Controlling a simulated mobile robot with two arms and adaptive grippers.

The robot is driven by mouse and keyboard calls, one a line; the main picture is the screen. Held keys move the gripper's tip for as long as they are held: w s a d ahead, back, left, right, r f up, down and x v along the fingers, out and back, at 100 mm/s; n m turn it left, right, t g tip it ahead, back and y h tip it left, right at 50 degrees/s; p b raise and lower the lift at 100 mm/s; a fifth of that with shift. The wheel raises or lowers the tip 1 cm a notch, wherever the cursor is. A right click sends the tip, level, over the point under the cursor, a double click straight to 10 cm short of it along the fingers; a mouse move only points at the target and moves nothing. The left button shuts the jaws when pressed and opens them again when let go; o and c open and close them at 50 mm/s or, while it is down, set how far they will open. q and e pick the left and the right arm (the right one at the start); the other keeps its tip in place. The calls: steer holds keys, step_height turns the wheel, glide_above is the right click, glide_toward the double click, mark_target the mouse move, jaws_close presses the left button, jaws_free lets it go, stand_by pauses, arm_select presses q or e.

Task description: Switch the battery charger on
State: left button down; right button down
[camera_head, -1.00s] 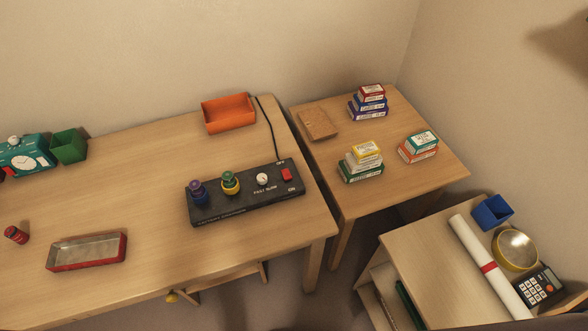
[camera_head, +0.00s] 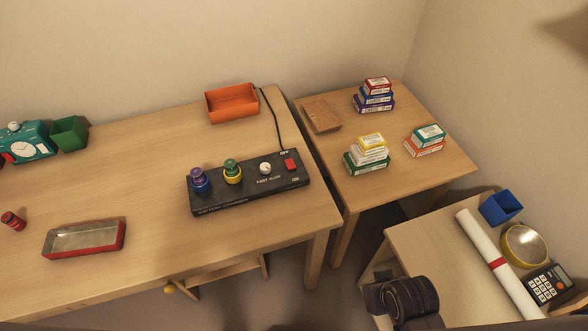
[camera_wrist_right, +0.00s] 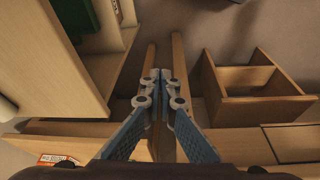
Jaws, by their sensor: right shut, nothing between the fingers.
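The battery charger (camera_head: 248,187) is a long black box near the right end of the main desk. Its red switch (camera_head: 291,164) sits at its right end beside a white knob (camera_head: 265,168) marked fast and slow. A purple-topped battery (camera_head: 199,180) and a green-and-yellow battery (camera_head: 232,172) stand upright in its left part. In the right wrist view, my right gripper (camera_wrist_right: 160,75) is shut and empty, pointing toward desk legs and the floor. In the head view only a dark part of my arm shows at the bottom right. My left gripper is not in view.
An orange tray (camera_head: 231,104) and a black cord lie behind the charger. A red-rimmed tin (camera_head: 84,239) and a small red battery (camera_head: 13,221) lie left. A side table (camera_head: 420,180) with stacked boxes stands right. A low shelf unit (camera_head: 432,240) holds a rolled paper and calculator.

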steer(key=w+a+r+t, duration=0.2)
steer(key=w+a+r, duration=0.1)
steer(key=w+r, duration=0.2)
steer(key=w+a+r+t+y, duration=0.1)
steer(key=w+a+r+t, duration=0.1)
steer(key=w+a+r, duration=0.2)
steer(key=w+a+r+t+y, duration=0.1)
steer(key=w+a+r+t, duration=0.2)
steer(key=w+r, duration=0.3)
steer(key=shift+w+a+r+n+b, duration=0.15)
steer(key=shift+w+n+b, duration=0.05)
steer(key=shift+w, duration=0.2)
steer(key=shift+w+a+r+n+b, duration=0.1)
steer(key=shift+w+n+b, duration=0.1)
steer(key=shift+w, duration=0.2)
steer(key=w+a+r+t+y, duration=0.1)
steer(key=w+a+r+t, duration=0.1)
steer(key=w+a+r, duration=0.2)
steer(key=shift+a+r+n+t+y, duration=0.3)
steer(key=shift+a+r+n+y, duration=0.1)
steer(key=shift+a+r, duration=0.45)
steer(key=shift+w, duration=0.15)
glide_above(294, 175)
step_height(294, 175, down, 4)
steer(key=shift+r, duration=0.25)
step_height(294, 175, down, 3)
steer(key=shift+w+r, duration=0.15)
steer(key=shift+r, duration=0.05)
steer(key=shift+f, duration=0.8)
